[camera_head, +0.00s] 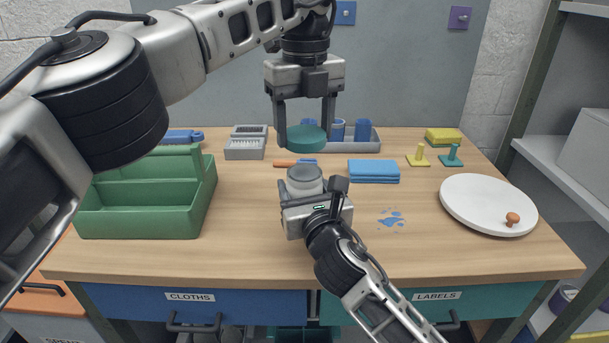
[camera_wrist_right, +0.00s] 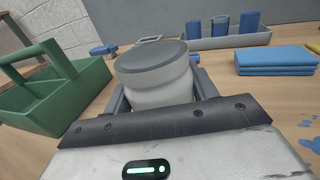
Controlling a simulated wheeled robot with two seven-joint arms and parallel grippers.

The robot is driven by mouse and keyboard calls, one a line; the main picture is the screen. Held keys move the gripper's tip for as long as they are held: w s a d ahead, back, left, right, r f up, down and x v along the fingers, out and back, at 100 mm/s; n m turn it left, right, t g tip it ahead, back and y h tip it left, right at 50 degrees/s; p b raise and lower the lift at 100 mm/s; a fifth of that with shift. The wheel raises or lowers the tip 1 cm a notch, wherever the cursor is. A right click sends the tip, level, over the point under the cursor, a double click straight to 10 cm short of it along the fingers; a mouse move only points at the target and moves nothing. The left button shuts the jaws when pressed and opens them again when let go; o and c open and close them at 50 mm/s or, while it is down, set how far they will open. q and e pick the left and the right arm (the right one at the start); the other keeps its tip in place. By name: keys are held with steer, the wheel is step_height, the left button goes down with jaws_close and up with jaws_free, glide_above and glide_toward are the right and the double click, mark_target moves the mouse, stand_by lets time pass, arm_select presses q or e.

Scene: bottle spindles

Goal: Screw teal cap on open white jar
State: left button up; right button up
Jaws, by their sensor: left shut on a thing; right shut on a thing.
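The teal cap (camera_head: 306,139) is held between the fingers of my left gripper (camera_head: 305,124), which is shut on it. The cap hangs level, above and apart from the white jar (camera_head: 304,177). The jar stands upright on the table. My right gripper (camera_head: 316,196) is shut around the jar's body from the front. The right wrist view also shows the jar (camera_wrist_right: 158,82) between the right fingers. Its top looks like a flat grey disc, and no teal cap is on it. The jar's lower part is hidden behind my right gripper.
A green caddy (camera_head: 192,222) stands at left, with a grey box (camera_head: 245,150) behind it. Folded blue cloths (camera_head: 373,171) and a grey tray (camera_head: 362,147) lie behind right. A white plate (camera_head: 470,204) with a brown knob (camera_head: 512,219) is at right. Blue splotches (camera_head: 391,219) mark the tabletop.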

mark_target(304, 172)
arm_select(q)
steer(key=shift+f, duration=1.85)
steer(key=shift+f, duration=0.9)
steer(key=shift+f, duration=0.5)
